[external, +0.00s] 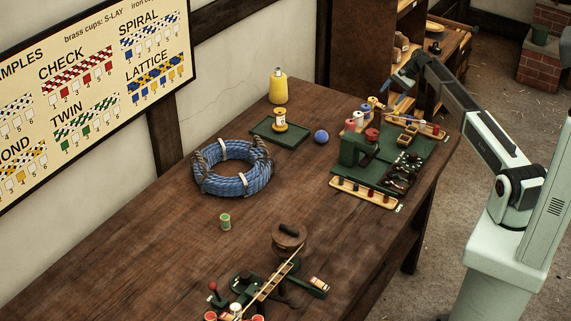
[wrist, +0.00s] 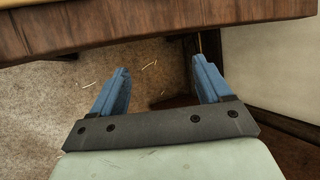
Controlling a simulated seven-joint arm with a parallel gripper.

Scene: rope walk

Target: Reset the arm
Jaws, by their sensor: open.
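My gripper (wrist: 160,78) is open and empty in the wrist view, with its two blue fingers spread apart. Below them that view shows the floor, and the wooden table's edge (wrist: 150,28) crosses the top. In the external view my arm reaches up from its pale base at the right.
Shelves (external: 405,50) stand behind. The table's left part is clear.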

